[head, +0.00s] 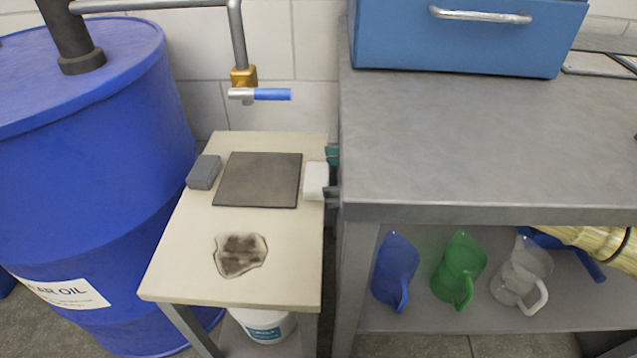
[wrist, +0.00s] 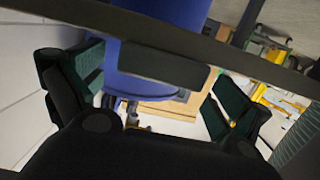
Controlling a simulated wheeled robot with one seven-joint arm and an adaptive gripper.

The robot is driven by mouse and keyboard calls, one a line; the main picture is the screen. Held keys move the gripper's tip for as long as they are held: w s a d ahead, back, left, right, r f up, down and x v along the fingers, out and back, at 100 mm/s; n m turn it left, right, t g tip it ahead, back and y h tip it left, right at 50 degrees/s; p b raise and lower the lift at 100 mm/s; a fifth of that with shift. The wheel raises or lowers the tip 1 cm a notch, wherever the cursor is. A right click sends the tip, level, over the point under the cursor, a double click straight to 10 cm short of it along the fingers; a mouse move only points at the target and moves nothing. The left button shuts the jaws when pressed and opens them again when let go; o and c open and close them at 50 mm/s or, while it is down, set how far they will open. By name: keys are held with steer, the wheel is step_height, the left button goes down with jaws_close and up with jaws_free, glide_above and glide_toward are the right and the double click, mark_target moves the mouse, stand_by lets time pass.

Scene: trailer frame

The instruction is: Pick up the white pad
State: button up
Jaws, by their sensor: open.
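The white pad (head: 316,181) is a small, pale block with rounded edges. In the head view it lies at the right edge of a small cream table (head: 180,272), just right of a dark square plate (head: 258,180). My gripper (wrist: 157,90) shows in the wrist view with its two dark green-faced fingers spread wide apart. It is open, and nothing is clearly held between the fingers. I cannot make out the pad in the wrist view. My gripper cannot be clearly placed in the head view, so its distance from the pad cannot be told.
A grey block (head: 204,172) lies left of the plate. A tap (head: 262,94) hangs over the table's back. A large blue drum (head: 95,170) stands left.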

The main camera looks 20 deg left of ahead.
steer(key=shift+a, duration=0.2)
steer(key=c, duration=0.8)
